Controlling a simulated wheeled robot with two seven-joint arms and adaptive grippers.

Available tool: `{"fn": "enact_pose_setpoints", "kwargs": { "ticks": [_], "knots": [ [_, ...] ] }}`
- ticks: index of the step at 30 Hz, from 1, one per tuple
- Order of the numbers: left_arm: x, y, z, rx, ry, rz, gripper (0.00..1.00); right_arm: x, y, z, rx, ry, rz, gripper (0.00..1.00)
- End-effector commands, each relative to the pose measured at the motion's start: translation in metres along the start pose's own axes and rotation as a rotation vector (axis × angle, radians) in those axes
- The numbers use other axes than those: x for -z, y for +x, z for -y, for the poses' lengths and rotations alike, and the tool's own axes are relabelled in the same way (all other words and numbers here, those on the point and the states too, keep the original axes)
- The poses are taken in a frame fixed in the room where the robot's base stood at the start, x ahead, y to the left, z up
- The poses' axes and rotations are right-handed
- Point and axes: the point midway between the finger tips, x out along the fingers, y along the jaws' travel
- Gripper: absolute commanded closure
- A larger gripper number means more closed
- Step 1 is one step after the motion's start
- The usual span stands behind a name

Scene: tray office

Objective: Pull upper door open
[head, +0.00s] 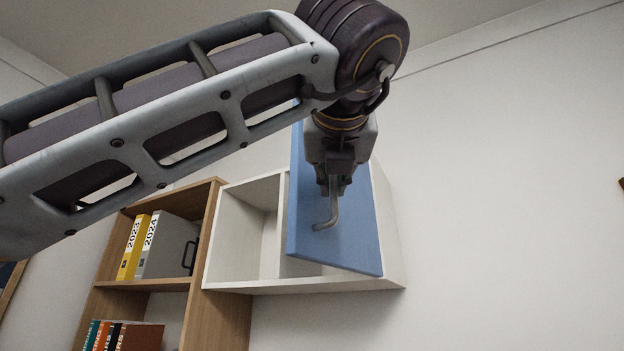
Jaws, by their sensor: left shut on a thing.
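The blue upper door (355,235) is on the right part of a white wall cabinet (240,289). It stands partly open, its left edge swung out from the cabinet and its right edge close to the cabinet's right side. A strip of the inside shows below it. A grey bent handle (331,214) is on the door's front. My left gripper (335,183) points down in front of the door and is shut on the handle's upper part. The gripper hides that part and some of the door. My right gripper is not in view.
The cabinet's left compartment (245,235) is open and looks empty. The wall on the right is bare.

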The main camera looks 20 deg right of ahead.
Motion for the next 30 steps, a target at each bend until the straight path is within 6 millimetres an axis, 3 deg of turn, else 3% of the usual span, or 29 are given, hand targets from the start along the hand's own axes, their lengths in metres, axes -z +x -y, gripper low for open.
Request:
{"fn": "enact_pose_setpoints", "kwargs": {
  "ticks": [9, 22, 23, 27, 30],
  "knots": [
    [-0.001, -0.008, 0.019, 0.015, 0.004, 0.003, 1.00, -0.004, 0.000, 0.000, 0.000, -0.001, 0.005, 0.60],
    [-0.001, -0.008, 0.020, 0.016, 0.003, 0.003, 1.00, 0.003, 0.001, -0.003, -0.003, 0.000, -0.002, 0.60],
    [-0.001, -0.008, 0.020, 0.015, 0.003, 0.003, 0.89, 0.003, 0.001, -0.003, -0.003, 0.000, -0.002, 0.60],
    [-0.001, -0.008, 0.020, 0.015, 0.002, 0.002, 0.71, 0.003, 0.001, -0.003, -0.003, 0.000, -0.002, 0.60],
    [-0.001, -0.008, 0.020, 0.015, 0.002, 0.001, 0.68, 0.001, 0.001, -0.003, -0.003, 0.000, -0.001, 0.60]
  ]
}}
